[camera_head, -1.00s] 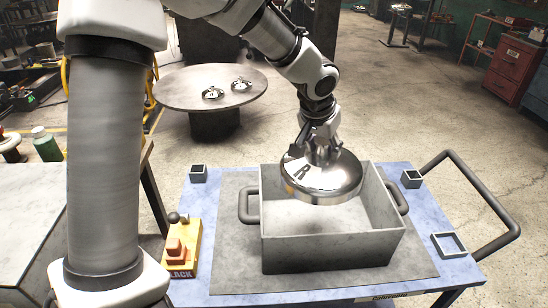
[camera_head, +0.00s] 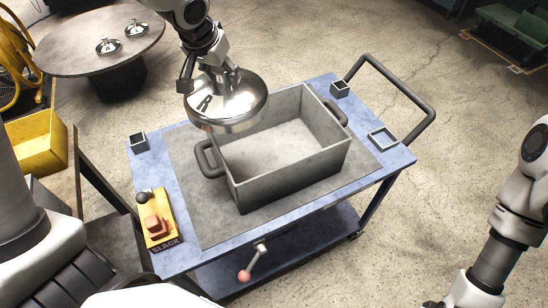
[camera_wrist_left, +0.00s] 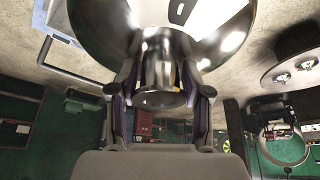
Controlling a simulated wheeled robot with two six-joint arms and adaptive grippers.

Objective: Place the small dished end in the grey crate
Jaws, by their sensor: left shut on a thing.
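The small dished end (camera_head: 235,108) is a shiny steel dome with a dark letter R on it. My left gripper (camera_head: 222,76) is shut on its upper stem and holds it in the air. In the head view the dished end overlaps the back left corner of the grey crate (camera_head: 292,174); its height above the rim is hard to judge. The open crate looks empty where its floor shows. In the left wrist view the stem (camera_wrist_left: 160,72) sits between both fingers, and the dome (camera_wrist_left: 95,25) fills the top. My right arm shows at the right, with its gripper out of frame.
The crate stands on a grey mat (camera_head: 216,222) on a blue cart (camera_head: 188,258) with a bent handle (camera_head: 392,90). Small square trays stand at its corners, and a yellow SLACK block (camera_head: 158,226) at the left. A round table (camera_head: 75,50) behind holds two shiny pieces.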

